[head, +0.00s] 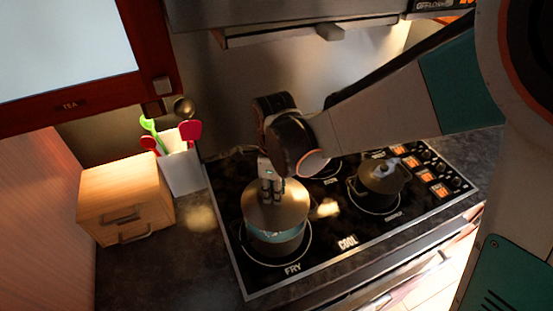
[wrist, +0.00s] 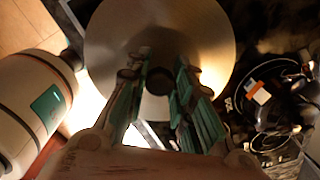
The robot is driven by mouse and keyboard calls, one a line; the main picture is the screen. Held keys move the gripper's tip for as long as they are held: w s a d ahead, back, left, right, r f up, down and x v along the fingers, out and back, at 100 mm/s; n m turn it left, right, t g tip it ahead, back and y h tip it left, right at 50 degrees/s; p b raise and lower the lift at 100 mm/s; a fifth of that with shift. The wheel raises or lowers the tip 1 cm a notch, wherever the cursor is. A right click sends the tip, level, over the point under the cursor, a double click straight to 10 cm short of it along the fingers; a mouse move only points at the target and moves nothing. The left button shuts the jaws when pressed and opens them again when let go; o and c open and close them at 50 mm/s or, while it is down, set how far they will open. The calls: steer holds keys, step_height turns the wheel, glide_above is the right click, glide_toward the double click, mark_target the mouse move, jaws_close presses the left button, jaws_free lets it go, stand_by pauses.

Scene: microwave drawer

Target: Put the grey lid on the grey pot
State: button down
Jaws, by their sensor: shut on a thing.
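The grey lid (head: 283,203) is a round metal disc with a dark knob; it also fills the top of the wrist view (wrist: 205,30). My gripper (head: 270,194) points down with its fingers closed around the lid's knob, and the wrist view shows the fingers (wrist: 158,82) on either side of it. The grey pot (head: 276,248) stands on the front left burner, right below the lid. Its bluish rim shows under the lid's near edge. I cannot tell whether the lid touches the rim. The lid hides most of the pot's opening.
A second, dark pot (head: 382,177) with a lid stands on a burner to the right. A wooden box (head: 125,198) and a white utensil holder (head: 181,170) stand left of the black stove top (head: 328,247). A range hood (head: 290,32) hangs above.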

steer(key=shift+f+b, duration=2.1)
steer(key=shift+f, duration=0.5)
steer(key=shift+f+b, duration=0.45)
steer(key=shift+b, duration=0.35)
stand_by(0.4)
steer(key=c, duration=1.3)
jaws_free()
steer(key=shift+o, duration=0.3)
steer(key=o, duration=0.4)
steer(key=shift+r, duration=0.1)
